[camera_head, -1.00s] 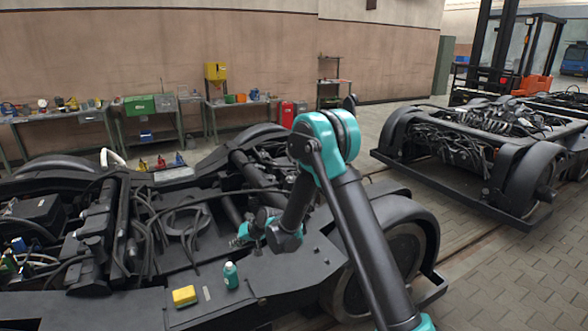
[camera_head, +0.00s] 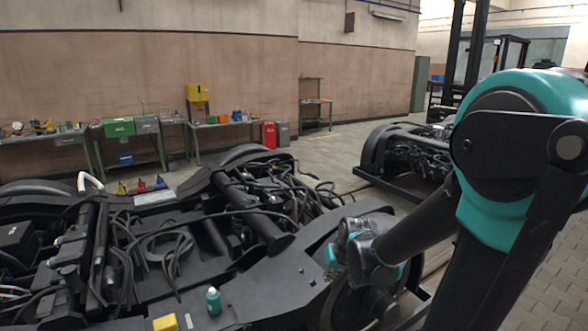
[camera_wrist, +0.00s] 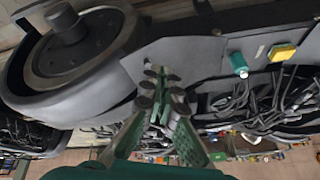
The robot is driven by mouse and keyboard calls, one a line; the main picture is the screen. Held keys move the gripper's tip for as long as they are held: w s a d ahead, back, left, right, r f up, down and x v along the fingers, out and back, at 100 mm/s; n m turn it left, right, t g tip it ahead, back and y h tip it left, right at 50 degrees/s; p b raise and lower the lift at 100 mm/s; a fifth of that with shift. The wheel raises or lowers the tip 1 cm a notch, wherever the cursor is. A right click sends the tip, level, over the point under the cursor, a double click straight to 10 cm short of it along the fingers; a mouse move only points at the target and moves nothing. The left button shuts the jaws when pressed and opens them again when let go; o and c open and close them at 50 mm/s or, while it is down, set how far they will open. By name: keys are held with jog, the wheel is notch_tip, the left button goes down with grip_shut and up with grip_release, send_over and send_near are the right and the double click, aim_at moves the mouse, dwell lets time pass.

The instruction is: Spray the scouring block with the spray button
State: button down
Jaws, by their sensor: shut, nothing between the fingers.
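The yellow scouring block (camera_head: 166,323) lies on the dark flat front plate of the near bogie, cut by the bottom edge of the head view. A teal bottle with a light cap (camera_head: 213,300) stands just right of it; I cannot make out a separate spray button on it. In the wrist view the bottle (camera_wrist: 238,64) and the block (camera_wrist: 282,52) are at the upper right. My gripper (camera_head: 333,262) is right of and above the bottle in the head view, apart from both. In the wrist view its fingers (camera_wrist: 161,85) are together and empty.
The near bogie (camera_head: 255,275) has cables and pipes behind the plate. Its wheel (camera_wrist: 75,48) shows at the upper left of the wrist view. A second bogie (camera_head: 415,150) stands behind. Workbenches (camera_head: 130,155) line the back wall. Paved floor lies to the right.

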jog(key=s+d+f+m+h, duration=0.1)
jog(key=s+d+f+h, duration=0.1)
jog(key=s+d, duration=0.6)
jog(key=s, duration=0.3)
jog(key=shift+s+d+f+g, duration=0.15)
jog(key=shift+s+d+g, duration=0.05)
jog(key=shift+d+g, duration=0.1)
jog(key=shift+a, duration=0.1)
dwell(0.7)
